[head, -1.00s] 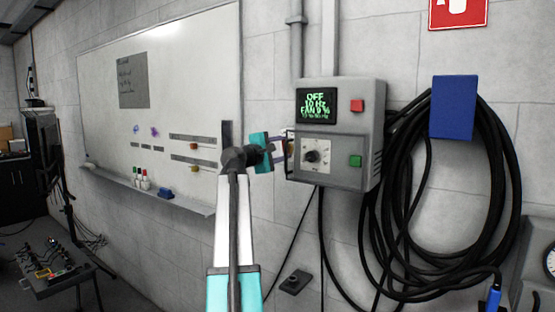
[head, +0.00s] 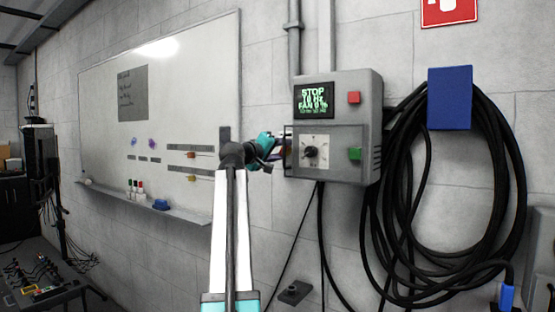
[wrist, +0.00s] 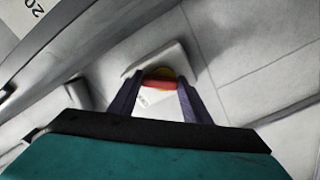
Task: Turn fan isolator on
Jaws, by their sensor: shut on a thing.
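The fan isolator (wrist: 158,84) shows in the wrist view as a red handle on a yellow base, on a pale plate. In the head view it is on the left side of the grey control box, mostly hidden by my gripper (head: 281,150). The two dark fingers of my gripper are shut on the red handle, one on each side. The control box (head: 372,120) has a screen (head: 314,100) that reads STOP, 10 Hz and FAN 0 %.
The box front carries a red button (head: 353,97), a green button (head: 354,153) and a dark knob (head: 311,152). Coiled black cable (head: 395,250) hangs to the right under a blue holder (head: 449,98). A whiteboard (head: 105,105) is to the left.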

